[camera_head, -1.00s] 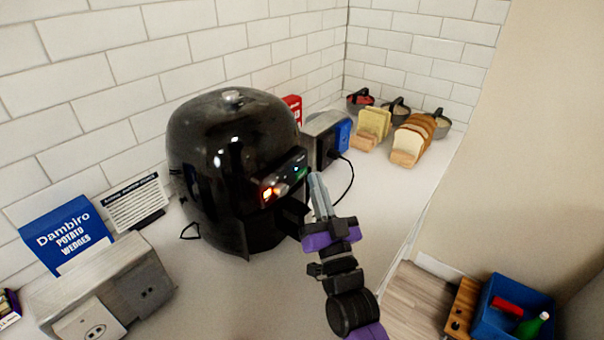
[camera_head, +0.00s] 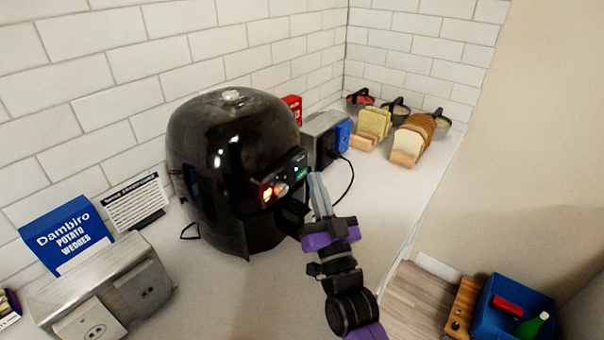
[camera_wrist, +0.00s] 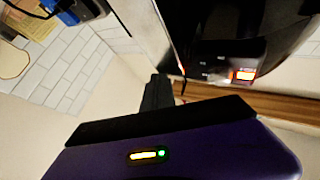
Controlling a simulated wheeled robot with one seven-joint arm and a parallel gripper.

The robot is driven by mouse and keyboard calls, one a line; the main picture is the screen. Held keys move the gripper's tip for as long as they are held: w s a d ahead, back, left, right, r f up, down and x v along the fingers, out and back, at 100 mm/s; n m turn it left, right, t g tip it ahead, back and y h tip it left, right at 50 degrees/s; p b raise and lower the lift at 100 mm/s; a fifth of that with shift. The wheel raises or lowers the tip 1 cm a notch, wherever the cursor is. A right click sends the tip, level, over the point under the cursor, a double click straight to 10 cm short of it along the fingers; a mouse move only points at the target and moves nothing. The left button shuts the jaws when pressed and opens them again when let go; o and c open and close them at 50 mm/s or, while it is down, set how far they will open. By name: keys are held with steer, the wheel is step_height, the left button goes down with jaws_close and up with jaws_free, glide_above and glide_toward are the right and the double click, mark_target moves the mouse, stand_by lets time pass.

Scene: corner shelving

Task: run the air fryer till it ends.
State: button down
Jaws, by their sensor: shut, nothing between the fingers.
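The black, rounded air fryer (camera_head: 225,150) stands on the white counter against the tiled wall. Its front panel (camera_head: 284,182) shows orange-red lights at the left, a round knob and a green-lit part at the right. My gripper (camera_head: 314,178) is shut and empty, its fingertips close to the right end of the panel; I cannot tell whether they touch it. In the wrist view the dark fingers (camera_wrist: 157,92) are together, beside the fryer's dark body (camera_wrist: 215,30) and its glowing orange display (camera_wrist: 243,74).
A steel outlet box (camera_head: 318,135) with a cable stands right behind the fryer. Bread in a holder (camera_head: 412,142) and small bowls (camera_head: 397,107) sit farther back. At left are a potato wedges box (camera_head: 66,234) and another outlet box (camera_head: 75,290). A blue crate (camera_head: 515,300) is lower right.

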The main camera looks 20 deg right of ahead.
steer(key=shift+w+a, duration=0.2)
steer(key=shift+w, duration=0.1)
steer(key=shift+w+a, duration=0.2)
steer(key=shift+w, duration=0.05)
stand_by(0.7)
stand_by(0.3)
steer(key=shift+s+d, duration=0.4)
steer(key=shift+s, duration=0.2)
steer(key=shift+d+b, duration=0.1)
steer(key=shift+b, duration=0.2)
steer(key=s+d+b, duration=0.1)
steer(key=s, duration=0.1)
steer(key=s+d+b, duration=0.2)
stand_by(0.6)
